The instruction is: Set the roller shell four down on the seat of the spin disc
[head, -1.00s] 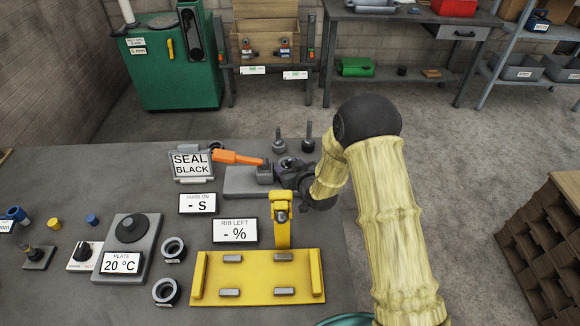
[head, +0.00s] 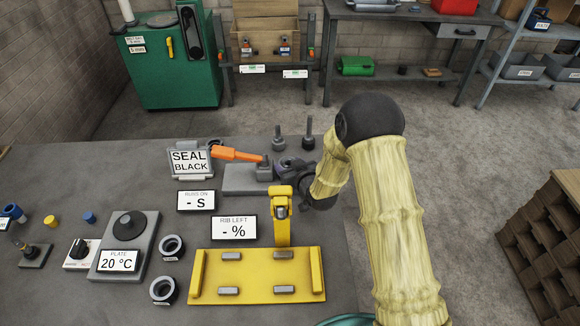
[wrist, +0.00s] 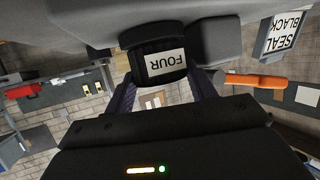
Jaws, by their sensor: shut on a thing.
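A black roller shell with a white label reading FOUR (wrist: 165,65) is held between the fingers of my gripper (wrist: 168,92) in the wrist view. In the head view my gripper (head: 293,168) is at the right end of a low grey base (head: 240,181) with an orange lever (head: 237,155). The shell is mostly hidden there by my gripper and wrist. In the wrist view the shell is close to a grey body; I cannot tell whether they touch. I cannot clearly make out the spin disc's seat.
A yellow fixture (head: 258,276) with an upright yellow arm (head: 281,217) stands in front of my gripper. Two dark upright posts (head: 309,135) stand behind it. Two dark rings (head: 172,248) lie left of the fixture. A SEAL BLACK sign (head: 190,162) stands left of the lever.

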